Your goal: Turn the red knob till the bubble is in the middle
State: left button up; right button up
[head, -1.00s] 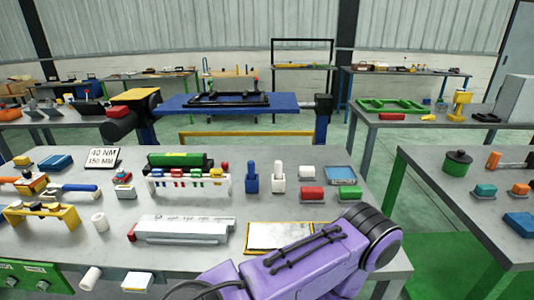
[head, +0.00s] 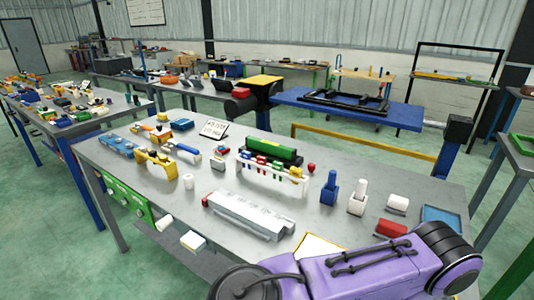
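I cannot make out a bubble, and no part is clearly the red knob of the task. A small red round piece (head: 311,168) stands at the right end of a white rack (head: 272,178) on the grey workbench (head: 330,222). A long silver bar (head: 248,215) with a red left end lies in front of the rack. A long green piece (head: 272,150) lies behind the rack. Neither of my grippers is in view; only a purple link of my arm shows at the bottom right.
Blue (head: 329,190) and white (head: 357,197) upright pieces and a red block (head: 391,228) stand to the right on the bench. A yellow stand (head: 157,162) is on the left. A blue table (head: 345,108) bears a black frame behind. Green floor lies at the lower left.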

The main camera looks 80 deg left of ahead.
aim_at(312, 166)
jog(key=u, duration=2.5)
